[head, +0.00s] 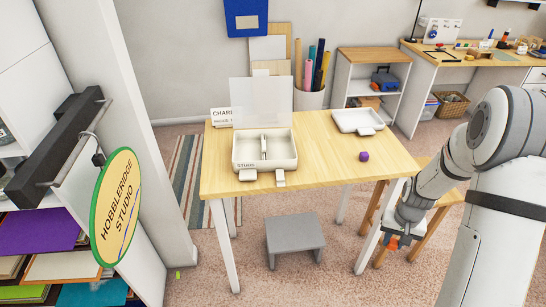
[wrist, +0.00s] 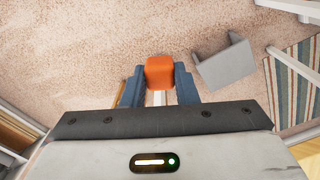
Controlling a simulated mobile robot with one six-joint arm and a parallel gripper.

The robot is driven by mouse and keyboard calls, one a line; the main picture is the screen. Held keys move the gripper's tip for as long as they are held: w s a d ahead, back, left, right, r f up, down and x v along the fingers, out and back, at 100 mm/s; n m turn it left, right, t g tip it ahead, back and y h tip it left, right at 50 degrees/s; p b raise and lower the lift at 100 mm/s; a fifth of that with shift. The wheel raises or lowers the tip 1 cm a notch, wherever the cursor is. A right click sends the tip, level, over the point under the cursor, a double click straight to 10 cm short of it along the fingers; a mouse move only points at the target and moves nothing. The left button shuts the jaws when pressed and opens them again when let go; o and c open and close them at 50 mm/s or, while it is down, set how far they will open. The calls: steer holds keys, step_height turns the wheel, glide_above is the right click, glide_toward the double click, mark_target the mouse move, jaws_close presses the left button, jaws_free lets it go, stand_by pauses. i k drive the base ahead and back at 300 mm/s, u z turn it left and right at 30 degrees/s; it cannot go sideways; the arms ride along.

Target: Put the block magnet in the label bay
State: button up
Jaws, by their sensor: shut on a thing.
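The block magnet appears as an orange block (wrist: 160,73) between the two blue fingers of my gripper (wrist: 160,88) in the wrist view. My gripper is shut on it. In the head view my gripper (head: 391,239) hangs at the lower right, beside and below the table's right edge, over the carpet. A white divided box (head: 243,166) marked STUDIO stands on the table, its pale lid (head: 262,103) raised at the back. An upright divider splits its inside into compartments. I cannot read which compartment is the label bay.
The wooden table (head: 318,165) also carries a shallow white tray (head: 352,121) at the back right and a purple ball-like thing (head: 364,156) near the right. A wooden stool (head: 441,197) is behind my gripper. The table's middle is clear.

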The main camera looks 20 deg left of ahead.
mark_target(248, 155)
steer(key=u, duration=0.8)
steer(key=i, duration=0.4)
steer(key=u, duration=0.15)
